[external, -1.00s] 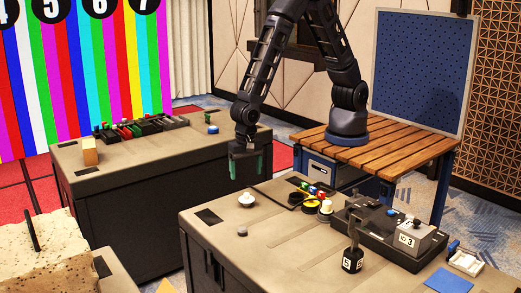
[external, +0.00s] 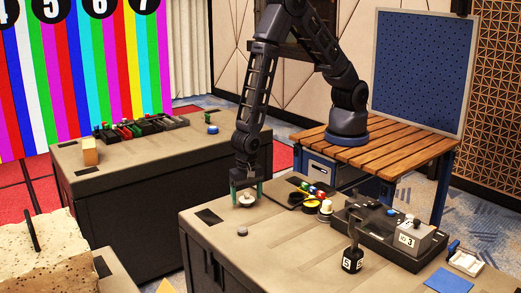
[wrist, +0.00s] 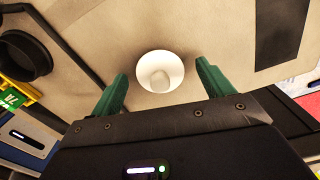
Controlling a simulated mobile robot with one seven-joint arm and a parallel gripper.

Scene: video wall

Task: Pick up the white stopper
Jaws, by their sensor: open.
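The white stopper (external: 246,199) stands on the grey table near its back left corner. In the wrist view it shows from above as a round white disc with a knob (wrist: 160,72), lying between and just beyond the green fingertips. My gripper (external: 246,188) is open, with its green fingers pointing down on either side of the stopper. In the wrist view the fingers (wrist: 161,84) are spread with clear gaps to the stopper on both sides. Whether the fingertips touch the table is hard to tell.
The table's front middle is clear.

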